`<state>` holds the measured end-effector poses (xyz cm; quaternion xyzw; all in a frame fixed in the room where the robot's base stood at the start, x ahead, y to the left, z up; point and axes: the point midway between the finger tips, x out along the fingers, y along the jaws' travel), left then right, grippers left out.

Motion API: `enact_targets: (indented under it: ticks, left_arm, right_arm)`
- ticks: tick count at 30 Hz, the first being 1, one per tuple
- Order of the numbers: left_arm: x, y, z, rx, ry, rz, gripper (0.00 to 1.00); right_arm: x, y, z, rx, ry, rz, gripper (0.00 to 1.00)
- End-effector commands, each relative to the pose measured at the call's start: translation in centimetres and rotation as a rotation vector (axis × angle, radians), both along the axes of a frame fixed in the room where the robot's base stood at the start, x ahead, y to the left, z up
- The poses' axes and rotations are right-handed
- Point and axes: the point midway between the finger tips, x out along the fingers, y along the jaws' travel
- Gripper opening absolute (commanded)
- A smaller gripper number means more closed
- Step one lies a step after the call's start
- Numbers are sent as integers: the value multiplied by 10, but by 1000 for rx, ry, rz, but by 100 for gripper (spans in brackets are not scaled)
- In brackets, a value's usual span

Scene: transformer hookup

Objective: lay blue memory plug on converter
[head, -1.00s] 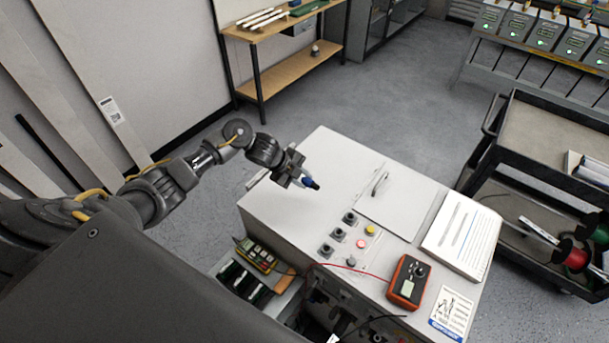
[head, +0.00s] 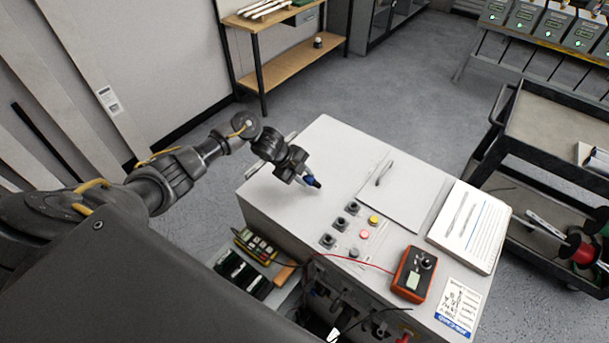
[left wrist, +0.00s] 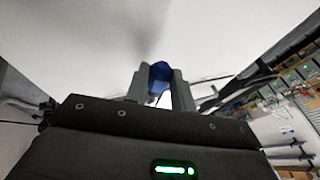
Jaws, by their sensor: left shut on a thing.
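The blue memory plug (head: 311,181) is held in my left gripper (head: 306,178), low over or touching the white top of the converter (head: 330,140); I cannot tell which. The left gripper is shut on the plug, with its fingers pointing down and right. The left wrist view shows the blue plug (left wrist: 160,73) between the two grey fingers, partly hidden by them. My right gripper is not in view.
Buttons and knobs (head: 353,208), a lid with a handle (head: 395,190), a notepad (head: 470,225) and an orange meter (head: 413,275) with a red lead are on the top. A black cart (head: 555,140) stands at right. The top's far left is clear.

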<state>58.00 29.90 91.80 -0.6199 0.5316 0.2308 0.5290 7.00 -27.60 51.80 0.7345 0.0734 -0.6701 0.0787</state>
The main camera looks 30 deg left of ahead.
Motion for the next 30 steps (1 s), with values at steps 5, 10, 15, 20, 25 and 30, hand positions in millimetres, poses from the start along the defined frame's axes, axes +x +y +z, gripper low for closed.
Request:
enact_targets:
  ticks: [5,10,15,20,25,30]
  left_arm:
    - [0,0,-2,0,-1,0,0]
    - [0,0,-1,0,-1,0,0]
    - [0,0,-1,0,-1,0,0]
    - [0,0,-3,0,-1,0,0]
    - [0,0,-7,0,-1,0,0]
    - [0,0,-12,-1,-1,2,0]
  right_arm:
    - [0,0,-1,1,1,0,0]
    - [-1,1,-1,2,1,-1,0]
    - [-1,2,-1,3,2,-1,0]
    - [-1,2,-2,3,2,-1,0]
    - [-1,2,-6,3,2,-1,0]
    - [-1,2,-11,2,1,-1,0]
